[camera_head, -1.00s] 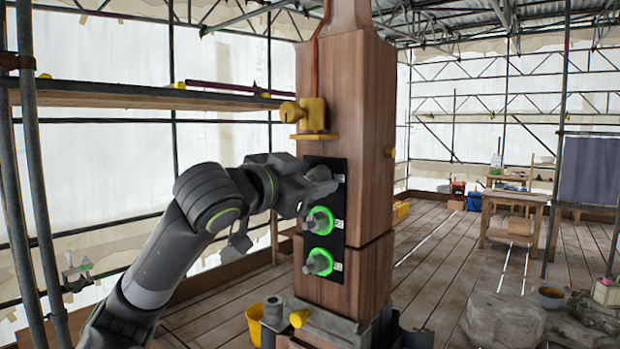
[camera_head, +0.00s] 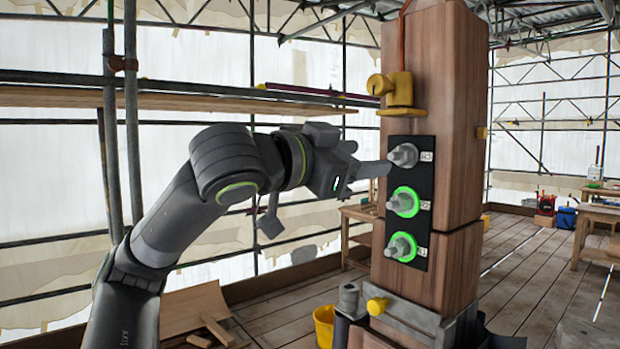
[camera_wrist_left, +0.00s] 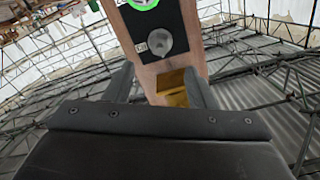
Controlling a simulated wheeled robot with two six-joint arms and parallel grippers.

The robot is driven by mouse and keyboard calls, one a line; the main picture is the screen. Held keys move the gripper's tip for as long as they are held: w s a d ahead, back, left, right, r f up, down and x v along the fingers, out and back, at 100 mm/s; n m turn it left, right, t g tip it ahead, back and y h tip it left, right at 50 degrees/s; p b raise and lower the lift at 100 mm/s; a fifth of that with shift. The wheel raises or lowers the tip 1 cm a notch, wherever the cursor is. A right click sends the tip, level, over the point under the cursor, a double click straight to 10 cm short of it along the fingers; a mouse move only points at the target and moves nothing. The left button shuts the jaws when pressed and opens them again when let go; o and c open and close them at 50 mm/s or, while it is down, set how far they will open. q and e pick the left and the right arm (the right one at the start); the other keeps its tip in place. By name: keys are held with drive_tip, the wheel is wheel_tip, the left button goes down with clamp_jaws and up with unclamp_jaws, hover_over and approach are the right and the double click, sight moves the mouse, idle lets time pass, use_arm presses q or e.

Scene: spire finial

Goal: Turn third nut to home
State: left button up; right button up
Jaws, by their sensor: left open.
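A black panel (camera_head: 424,232) on the wooden post carries three grey nuts in a column. The top nut (camera_head: 403,155) has no lit ring. The middle nut (camera_head: 404,202) and the bottom nut (camera_head: 401,246) each have a glowing green ring. My left gripper (camera_head: 374,168) is open and empty, just left of the top nut and apart from it. In the left wrist view my fingers (camera_wrist_left: 160,86) stand spread, with the top nut (camera_wrist_left: 159,41) beyond them and part of a green ring at the top edge. My right gripper is not in view.
A yellow fitting (camera_head: 397,92) sits on the post (camera_head: 455,150) above the panel. A grey clamp (camera_head: 412,318) with a yellow knob surrounds the post's foot. A yellow bucket (camera_head: 324,325) stands on the floor left of it. Scaffold poles and a plank shelf (camera_head: 190,102) are at left.

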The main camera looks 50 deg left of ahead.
use_arm(q)
drive_tip(key=s+b, duration=0.4)
drive_tip(key=s, duration=0.4)
drive_tip(key=shift+s+a+b, duration=0.3)
drive_tip(key=shift+b, duration=0.05)
